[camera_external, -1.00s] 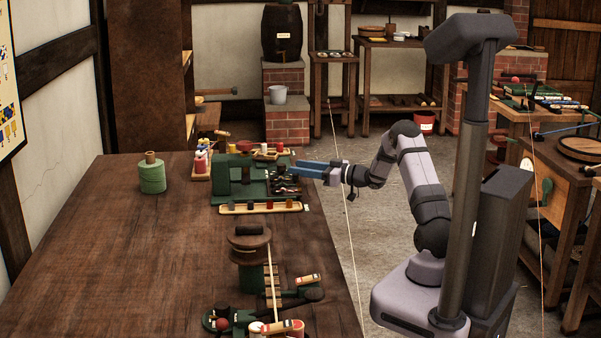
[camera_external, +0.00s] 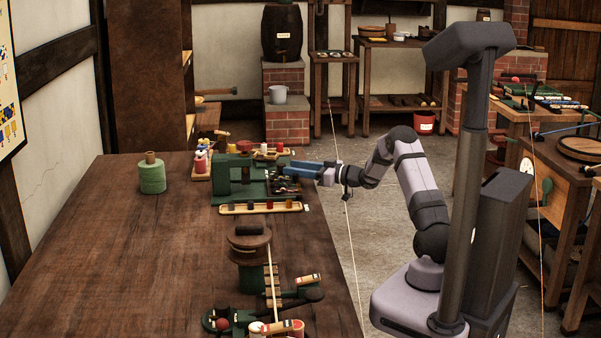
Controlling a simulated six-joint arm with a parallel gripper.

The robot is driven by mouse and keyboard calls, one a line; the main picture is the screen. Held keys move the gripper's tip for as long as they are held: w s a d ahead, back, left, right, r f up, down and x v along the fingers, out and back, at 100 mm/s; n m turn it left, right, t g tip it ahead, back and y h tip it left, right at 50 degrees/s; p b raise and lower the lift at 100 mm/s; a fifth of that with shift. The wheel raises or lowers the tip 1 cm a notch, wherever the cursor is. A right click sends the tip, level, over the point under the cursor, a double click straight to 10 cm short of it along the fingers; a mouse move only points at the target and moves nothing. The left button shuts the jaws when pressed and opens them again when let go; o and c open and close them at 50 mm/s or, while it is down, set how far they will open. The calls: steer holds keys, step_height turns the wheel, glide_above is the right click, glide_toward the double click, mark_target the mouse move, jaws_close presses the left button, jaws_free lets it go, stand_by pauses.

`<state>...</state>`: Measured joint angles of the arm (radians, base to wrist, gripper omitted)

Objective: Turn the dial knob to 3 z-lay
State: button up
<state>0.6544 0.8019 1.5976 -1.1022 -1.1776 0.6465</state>
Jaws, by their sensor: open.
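A green machine (camera_external: 228,172) stands at the back right of the wooden bench, with dark parts (camera_external: 284,186) on its right side. I cannot make out the dial knob or its markings at this size. My gripper (camera_external: 290,165) has long blue fingers and reaches in from the right, level with the machine's right side. Its fingertips overlap the dark parts in this view, and I cannot tell whether they touch. I see nothing held between the fingers.
A brown reel on a green stand (camera_external: 249,242) is nearer, with more tools at the front. The bench's left part (camera_external: 120,260) is clear.

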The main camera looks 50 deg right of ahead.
mark_target(281, 169)
steer(key=shift+x, duration=1.35)
steer(key=c, duration=1)
steer(key=shift+c, duration=0.2)
steer(key=shift+a+h, duration=0.15)
steer(key=shift+h, duration=0.15)
